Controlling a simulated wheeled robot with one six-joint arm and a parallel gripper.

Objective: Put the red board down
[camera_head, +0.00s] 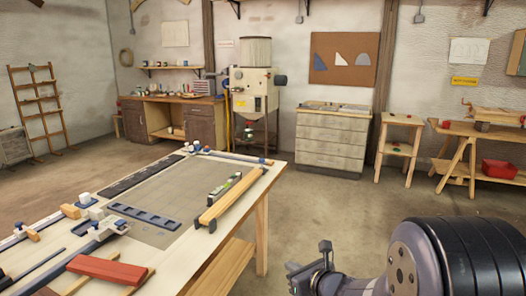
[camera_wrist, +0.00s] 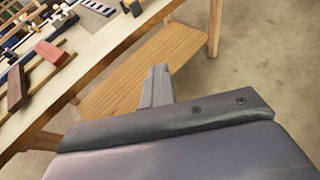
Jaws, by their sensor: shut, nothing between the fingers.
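The red board (camera_head: 107,270) lies at the near end of the workbench, resting across light wooden strips (camera_head: 82,284). My gripper (camera_head: 325,250) is off the bench's right side, over open floor, well apart from the board. Its fingers show close together in the wrist view (camera_wrist: 158,80), shut with nothing between them.
A lower shelf (camera_wrist: 140,75) lies under the benchtop. The floor right of the bench is clear.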

